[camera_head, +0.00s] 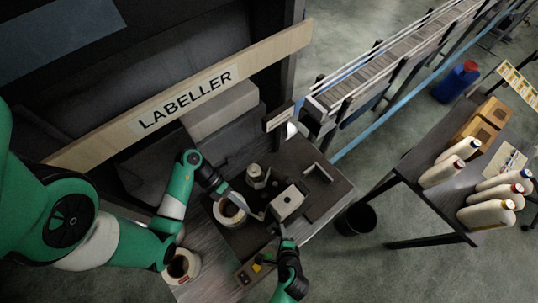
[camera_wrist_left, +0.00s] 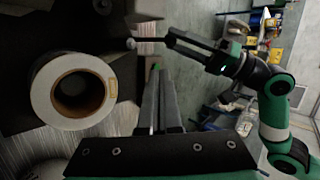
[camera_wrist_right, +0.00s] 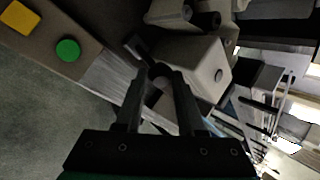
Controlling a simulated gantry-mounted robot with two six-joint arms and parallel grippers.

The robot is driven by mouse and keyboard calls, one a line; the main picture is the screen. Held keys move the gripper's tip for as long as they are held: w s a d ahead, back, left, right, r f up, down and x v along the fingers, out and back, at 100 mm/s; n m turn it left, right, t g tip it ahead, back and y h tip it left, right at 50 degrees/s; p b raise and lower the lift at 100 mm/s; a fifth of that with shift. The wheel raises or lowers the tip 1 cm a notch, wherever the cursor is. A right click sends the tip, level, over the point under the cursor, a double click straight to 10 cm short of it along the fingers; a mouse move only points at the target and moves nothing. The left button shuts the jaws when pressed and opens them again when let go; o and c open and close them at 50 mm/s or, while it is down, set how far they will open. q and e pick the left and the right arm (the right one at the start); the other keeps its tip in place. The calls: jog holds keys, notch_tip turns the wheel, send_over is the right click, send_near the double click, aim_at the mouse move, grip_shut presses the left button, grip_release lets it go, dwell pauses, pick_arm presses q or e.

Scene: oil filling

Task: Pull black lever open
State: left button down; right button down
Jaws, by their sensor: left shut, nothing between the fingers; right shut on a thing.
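My right gripper (camera_head: 277,230) is at the near side of the labelling machine's pale block (camera_head: 288,202). In the right wrist view its fingers (camera_wrist_right: 161,74) are shut on the black lever (camera_wrist_right: 160,83), of which a dark rounded end shows between the fingertips. The rest of the lever is hard to make out against the dark machine. My left gripper (camera_head: 257,213) is shut and empty near the label roll (camera_head: 230,213). In the left wrist view its fingers (camera_wrist_left: 163,70) are together, with the roll (camera_wrist_left: 73,92) to their left and my right gripper beyond them.
A control panel (camera_wrist_right: 45,35) with yellow and green buttons sits beside the right gripper. Another roll (camera_head: 181,266) lies at the near left. A conveyor (camera_head: 385,65) runs off behind. A side table (camera_head: 405,165) with several white bottles stands at the right, a black bin (camera_head: 356,219) beside it.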

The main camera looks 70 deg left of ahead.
aim_at(277, 230)
pick_arm(q)
jog(key=w+r+x, duration=0.1)
jog(key=x, duration=1.2)
jog(key=shift+d+n+t, duration=0.2)
jog(key=shift+n+t, duration=0.1)
jog(key=shift+n, duration=0.1)
pick_arm(e)
jog(key=shift+s+d+f, duration=0.15)
jog(key=shift+s+f, duration=0.15)
pick_arm(q)
jog(key=shift+w+d+r, duration=0.1)
jog(key=shift+w, duration=0.05)
pick_arm(e)
jog(key=shift+s, duration=0.1)
pick_arm(q)
jog(key=shift+w+d, duration=0.3)
jog(key=shift+d, duration=0.3)
pick_arm(e)
jog(key=c, duration=0.9)
grip_release()
jog(key=shift+r, duration=0.1)
jog(key=shift+o, duration=1.1)
jog(key=shift+a, duration=0.2)
jog(key=shift+o, duration=0.7)
jog(key=shift+r, duration=0.1)
pick_arm(q)
jog(key=shift+s, duration=0.1)
